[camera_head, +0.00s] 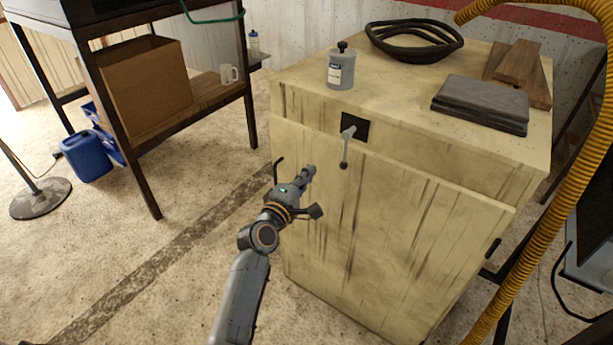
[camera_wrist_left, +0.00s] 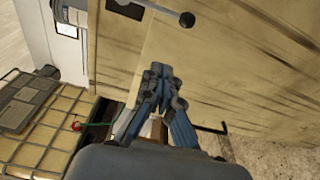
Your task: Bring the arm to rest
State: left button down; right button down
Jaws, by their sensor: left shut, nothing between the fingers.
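My left gripper (camera_head: 309,172) is in front of the pale yellow cabinet (camera_head: 400,230) in the head view, at the upper left of its front. Its fingers are shut and hold nothing; they also show shut in the left wrist view (camera_wrist_left: 163,75). A grey lever handle (camera_head: 346,146) with a dark ball end sits on a black plate on the cabinet front, just right of and above the fingertips. The handle also shows at the top of the left wrist view (camera_wrist_left: 155,8), apart from the fingers. My right gripper is in neither view.
On the cabinet top are a grey bottle (camera_head: 341,68), a coiled black hose (camera_head: 414,42), dark slabs (camera_head: 480,104) and wooden boards (camera_head: 520,65). A yellow corrugated hose (camera_head: 567,190) hangs at right. A rack with a cardboard box (camera_head: 148,85) stands left. Floor between is clear.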

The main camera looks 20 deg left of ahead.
pick_arm(q)
jog(key=s+d+f+m+g, duration=0.1)
jog(key=s+f+m+g, duration=0.35)
jog(key=f, duration=0.75)
jog(key=s+f+m+g+y, duration=0.1)
jog(key=s+f, duration=0.6)
jog(key=f, duration=0.6)
jog(key=s+d+f+m+g, duration=0.1)
jog(key=s+f+m+g, duration=0.35)
jog(key=f, duration=0.75)
jog(key=s+a+f+m+g+y, duration=0.1)
jog(key=s+f+m+g, duration=0.1)
jog(key=s+f, duration=0.7)
jog(key=s+a+f+m+g, duration=0.15)
jog(key=s+f, duration=0.45)
jog(key=s, duration=0.7)
jog(key=s+a+f+m+g, duration=0.1)
jog(key=s+a+f+m, duration=0.1)
jog(key=s, duration=0.7)
jog(key=s+a+f+m+g+y, duration=0.1)
jog(key=s+a+f+m+g, duration=0.1)
jog(key=s, duration=0.8)
jog(key=shift+s+a+f+m, duration=0.2)
jog(key=shift+f+m, duration=0.35)
jog(key=shift+m, duration=0.2)
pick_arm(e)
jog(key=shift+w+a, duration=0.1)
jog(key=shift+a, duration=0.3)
